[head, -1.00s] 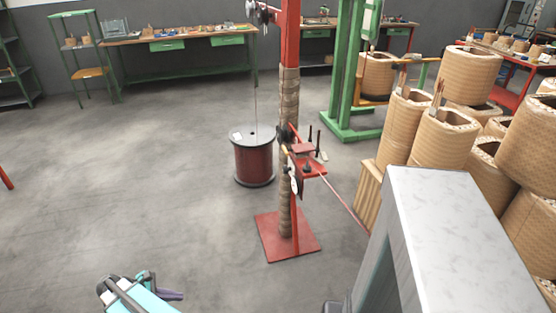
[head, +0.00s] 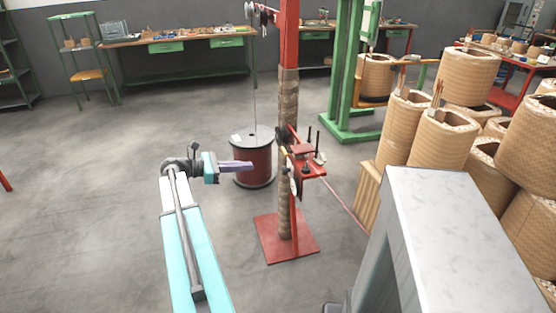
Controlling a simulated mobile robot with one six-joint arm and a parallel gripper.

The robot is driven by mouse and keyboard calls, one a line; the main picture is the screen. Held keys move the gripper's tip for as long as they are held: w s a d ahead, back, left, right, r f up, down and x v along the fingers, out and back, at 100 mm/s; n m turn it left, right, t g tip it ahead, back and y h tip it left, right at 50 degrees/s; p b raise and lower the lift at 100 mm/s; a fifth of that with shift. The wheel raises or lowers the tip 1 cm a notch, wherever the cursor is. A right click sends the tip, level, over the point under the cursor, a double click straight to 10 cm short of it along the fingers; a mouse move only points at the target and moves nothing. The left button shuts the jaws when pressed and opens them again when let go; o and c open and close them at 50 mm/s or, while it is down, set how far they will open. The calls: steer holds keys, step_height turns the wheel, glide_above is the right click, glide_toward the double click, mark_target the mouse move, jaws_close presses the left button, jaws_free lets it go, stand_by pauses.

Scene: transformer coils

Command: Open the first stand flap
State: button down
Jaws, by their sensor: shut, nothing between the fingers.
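The red stand (head: 290,50) is a tall post on a square red base plate (head: 286,237), with its lower part wrapped in tan material. A red bracket with small dark parts (head: 306,163) sticks out to the right at mid height. I cannot tell which part is the first flap. My gripper (head: 250,166) is shut and empty, pointing right toward the post. It appears in front of the dark red spool and left of the bracket, apart from the post.
A dark red wire spool (head: 252,150) stands on the floor behind my gripper. A green frame (head: 343,70) stands behind the post. Several tan coils (head: 443,138) crowd the right, beside a grey block (head: 440,215). The floor (head: 80,200) at left is clear.

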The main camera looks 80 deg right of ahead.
steer(key=shift+g, duration=0.4)
steer(key=s+r, duration=0.1)
steer(key=s+d+r, duration=0.1)
steer(key=r, duration=0.1)
steer(key=shift+s+d+r, duration=0.1)
steer(key=shift+s+r, duration=0.05)
steer(key=shift+s, duration=0.15)
steer(key=shift+s, duration=0.1)
glide_toward(298, 149)
steer(key=shift+s+d+f+p, duration=0.1)
steer(key=shift+s+d+f, duration=0.25)
steer(key=shift+f, duration=0.25)
steer(key=shift+s+d+f+p, duration=0.15)
steer(key=shift+s+d+f, duration=0.15)
steer(key=shift+f, duration=0.25)
steer(key=shift+s+d+f+p, duration=0.1)
steer(key=shift+s+d+f, duration=0.15)
steer(key=shift+s+f, duration=0.25)
steer(key=shift+w+f, duration=0.1)
